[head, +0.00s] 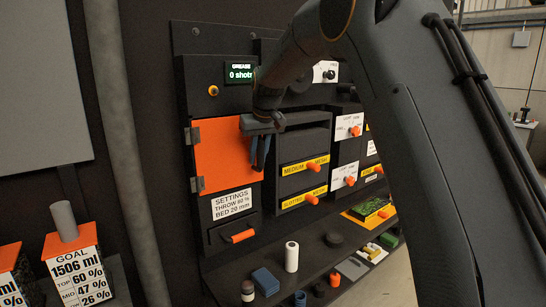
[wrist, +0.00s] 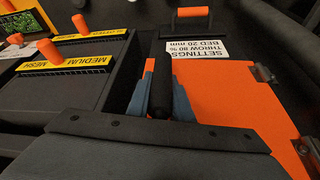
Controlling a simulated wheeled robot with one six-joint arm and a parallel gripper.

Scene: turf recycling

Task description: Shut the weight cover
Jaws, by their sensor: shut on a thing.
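The weight cover is an orange hinged panel (head: 222,155) on the dark machine front, with its hinges on its left side in the head view. It fills much of the right side of the wrist view (wrist: 235,110). The cover looks nearly flat to the front; I cannot tell whether a small gap is left. My gripper (head: 260,152) is at the cover's right edge. In the wrist view my blue-grey fingers (wrist: 160,95) are shut on a dark upright handle (wrist: 161,90) at that edge. The handle is partly hidden by the fingers.
Drawers marked medium and slotted (head: 303,168), with orange knobs, stand just right of the cover. A settings label (head: 233,204) and an orange-handled drawer (head: 238,236) are below it. A shelf holds a white cylinder (head: 292,256) and a blue block (head: 265,281).

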